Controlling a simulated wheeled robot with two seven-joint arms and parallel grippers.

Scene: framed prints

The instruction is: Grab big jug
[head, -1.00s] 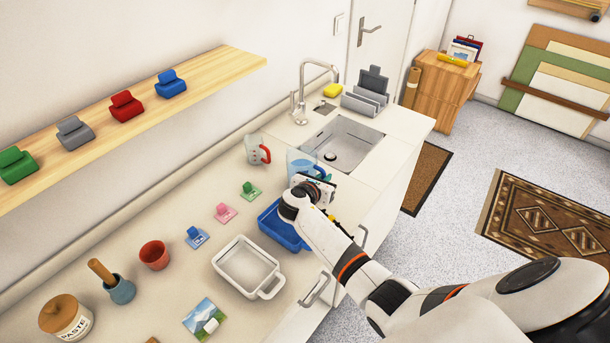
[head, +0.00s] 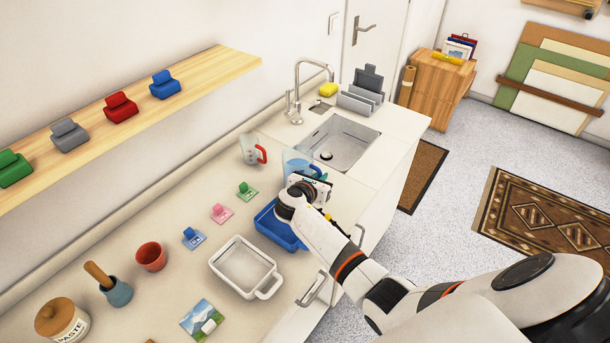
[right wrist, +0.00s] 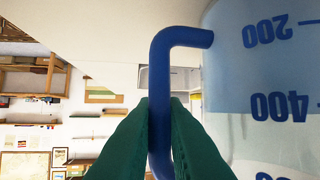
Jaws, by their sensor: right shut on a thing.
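The big jug (head: 295,160) is clear with a blue tint and a blue handle. It stands upright on the counter beside the sink, partly hidden behind my right gripper (head: 316,182). In the right wrist view the jug wall (right wrist: 265,75) shows blue marks reading 200 and 400, upside down. There my right gripper's green fingers (right wrist: 160,105) are shut on the jug's blue handle (right wrist: 160,60). A smaller clear jug with a red handle (head: 261,154) stands to its left. My left gripper is not in view.
A blue tray (head: 272,229) lies under my right arm, with a white dish (head: 243,263) nearby. The sink (head: 345,143) and faucet (head: 298,85) are just beyond the jug. Small coloured clips (head: 220,212) on cards sit left of the tray.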

